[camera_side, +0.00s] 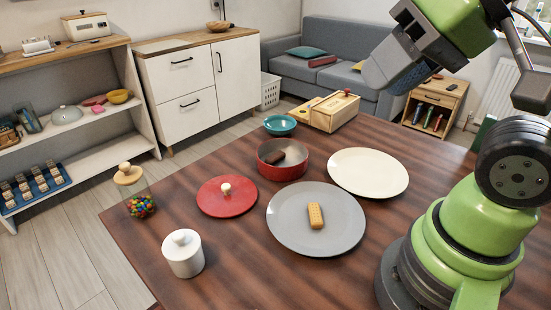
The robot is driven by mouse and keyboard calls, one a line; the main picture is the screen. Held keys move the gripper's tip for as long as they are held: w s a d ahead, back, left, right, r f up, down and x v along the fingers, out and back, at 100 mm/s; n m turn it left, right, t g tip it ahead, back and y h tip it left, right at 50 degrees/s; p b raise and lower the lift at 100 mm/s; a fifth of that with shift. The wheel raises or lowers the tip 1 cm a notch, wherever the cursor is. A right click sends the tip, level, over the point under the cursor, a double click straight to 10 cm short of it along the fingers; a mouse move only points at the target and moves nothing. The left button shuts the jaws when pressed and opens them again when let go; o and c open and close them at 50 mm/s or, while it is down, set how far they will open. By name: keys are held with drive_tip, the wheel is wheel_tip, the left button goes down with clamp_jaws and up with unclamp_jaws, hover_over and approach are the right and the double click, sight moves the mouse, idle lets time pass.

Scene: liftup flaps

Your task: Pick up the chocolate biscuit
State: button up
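A dark brown chocolate biscuit (274,157) lies inside the open red pot (284,173) near the middle of the table. The pot's red lid (227,197) with a pale knob lies flat on the table to its left. A golden biscuit (316,215) lies on the large grey plate (290,226) in front of the pot. My gripper (378,76) is raised high at the upper right, well away from and above the pot. Its fingers are seen at an angle and I cannot tell whether they are apart.
A cream plate (368,172) lies right of the pot. A teal bowl (280,125) and a wooden box (328,111) stand at the back. A candy jar (137,196) and a white lidded jar (183,254) stand at the left. The front left tabletop is clear.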

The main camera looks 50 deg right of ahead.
drive_tip(key=w+d+r+n+g, duration=0.1)
drive_tip(key=w+r+n, duration=0.1)
drive_tip(key=w+n, duration=0.3)
drive_tip(key=n+g+h, duration=0.2)
drive_tip(key=n+g, duration=0.4)
drive_tip(key=n, duration=1)
hover_over(275, 156)
wheel_tip(275, 156, down, 22)
drive_tip(key=f, duration=0.1)
drive_tip(key=shift+n, duration=0.3)
wheel_tip(275, 156, down, 4)
drive_tip(key=shift+s+d, duration=0.1)
drive_tip(key=shift+d, duration=0.05)
wheel_tip(275, 156, down, 6)
drive_tip(key=shift+r, duration=0.1)
